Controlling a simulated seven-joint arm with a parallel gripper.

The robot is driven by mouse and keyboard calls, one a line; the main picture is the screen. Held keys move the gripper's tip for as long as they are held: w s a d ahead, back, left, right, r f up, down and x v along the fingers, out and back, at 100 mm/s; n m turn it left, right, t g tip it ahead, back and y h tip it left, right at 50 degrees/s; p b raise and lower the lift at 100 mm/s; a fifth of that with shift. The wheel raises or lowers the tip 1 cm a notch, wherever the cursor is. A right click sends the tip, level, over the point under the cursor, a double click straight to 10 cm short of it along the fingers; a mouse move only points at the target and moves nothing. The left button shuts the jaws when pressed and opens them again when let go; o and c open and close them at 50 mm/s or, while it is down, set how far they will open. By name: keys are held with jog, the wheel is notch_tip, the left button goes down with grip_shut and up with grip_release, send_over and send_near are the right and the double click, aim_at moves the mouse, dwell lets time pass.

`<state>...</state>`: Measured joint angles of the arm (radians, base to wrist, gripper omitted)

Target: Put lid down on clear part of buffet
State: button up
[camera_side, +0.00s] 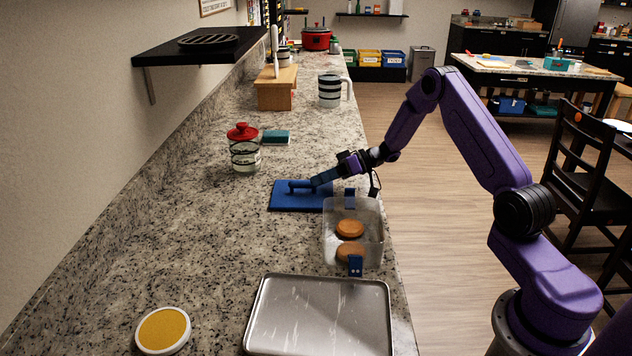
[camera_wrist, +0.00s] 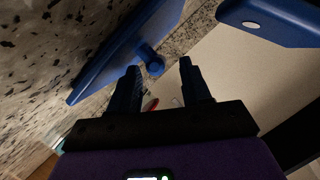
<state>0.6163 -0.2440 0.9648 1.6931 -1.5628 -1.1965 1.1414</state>
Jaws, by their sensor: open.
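A blue rectangular lid (camera_side: 283,203) with a bar handle (camera_side: 301,185) lies on the granite buffet, beyond a clear container (camera_side: 334,245) with blue clips. My gripper (camera_side: 316,182) is low over the right part of the lid, at the handle's right end. In the wrist view, the lid (camera_wrist: 118,48) is at upper left, and the handle's end (camera_wrist: 153,66) shows just beyond and between the fingertips of my gripper (camera_wrist: 159,65). The fingers are apart, and I see no grip on the handle. I cannot tell whether they touch it.
Two round brown patties (camera_side: 350,229) lie in the open container. A metal tray (camera_side: 320,318) and a yellow-topped round dish (camera_side: 163,330) are nearer. A red-topped jar (camera_side: 244,150), a blue-green sponge (camera_side: 276,138) and a striped mug (camera_side: 330,91) stand farther back. Bare granite (camera_side: 190,245) lies left of the lid.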

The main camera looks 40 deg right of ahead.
jog(key=v, duration=1)
jog(key=shift+s+d+r, duration=0.1)
jog(key=shift+d, duration=0.1)
jog(key=w+a+r+n+t+h, duration=0.1)
jog(key=w+a+r+h, duration=0.1)
jog(key=w+a+r, duration=0.3)
jog(key=h, duration=0.2)
send_over(313, 197)
jog(key=s+a+r+n+h, duration=0.2)
jog(key=s+a+r+h, duration=0.15)
jog(key=s+a, duration=0.45)
jog(key=s+f+n+g+h, duration=0.2)
jog(key=s+g, duration=0.6)
jog(key=s, duration=2.5)
jog(key=n+h, duration=0.2)
jog(key=n, duration=0.1)
jog(key=shift+s+a, duration=0.15)
jog(key=shift+s, duration=0.25)
